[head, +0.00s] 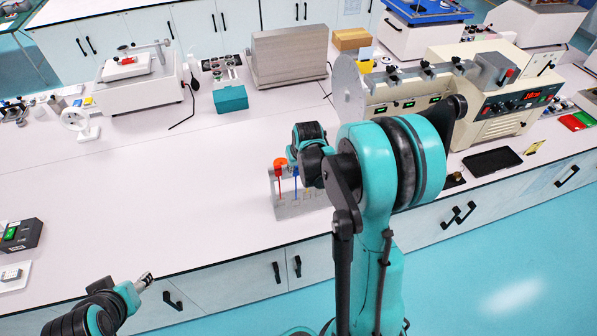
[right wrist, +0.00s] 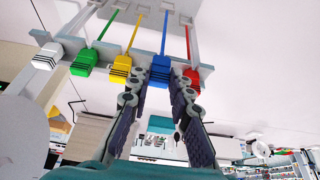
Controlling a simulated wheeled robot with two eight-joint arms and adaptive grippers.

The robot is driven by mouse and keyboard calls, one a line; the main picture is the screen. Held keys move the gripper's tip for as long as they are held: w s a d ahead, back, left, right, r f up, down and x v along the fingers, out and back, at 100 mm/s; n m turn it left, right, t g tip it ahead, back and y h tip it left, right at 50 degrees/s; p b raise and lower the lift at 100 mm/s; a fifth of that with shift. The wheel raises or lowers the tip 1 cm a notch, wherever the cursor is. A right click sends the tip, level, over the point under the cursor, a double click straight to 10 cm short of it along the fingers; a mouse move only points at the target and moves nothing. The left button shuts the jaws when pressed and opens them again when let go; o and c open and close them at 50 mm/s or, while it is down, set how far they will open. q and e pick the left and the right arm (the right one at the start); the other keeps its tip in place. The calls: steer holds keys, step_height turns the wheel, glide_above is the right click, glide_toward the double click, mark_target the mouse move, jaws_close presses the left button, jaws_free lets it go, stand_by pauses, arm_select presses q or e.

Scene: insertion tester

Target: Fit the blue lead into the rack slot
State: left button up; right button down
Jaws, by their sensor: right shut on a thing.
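The grey rack (head: 292,207) stands on the bench, left of my right arm. In the right wrist view several coloured leads line its bar (right wrist: 137,54): white, green, yellow, blue and red. The blue lead (right wrist: 159,71) is between the yellow lead (right wrist: 121,66) and the red lead (right wrist: 192,80); its thin blue shaft also shows in the head view (head: 296,183). My right gripper (right wrist: 158,92) is shut on the blue lead's head, one finger on each side. I cannot tell how deep it sits in its slot. My left gripper (head: 145,281) is away at the bench's front edge, its fingers unclear.
A beige tester (head: 500,105) with displays stands to the right, behind my right arm. A teal box (head: 230,99) and a grey block (head: 290,55) stand farther back.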

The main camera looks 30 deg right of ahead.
steer(key=shift+w+d, duration=0.2)
steer(key=shift+w, duration=0.5)
steer(key=shift+w+d, duration=0.15)
steer(key=shift+w, duration=0.5)
steer(key=shift+f+b, duration=0.75)
steer(key=shift+b, duration=0.6)
stand_by(1.2)
steer(key=c, duration=1.3)
jaws_free()
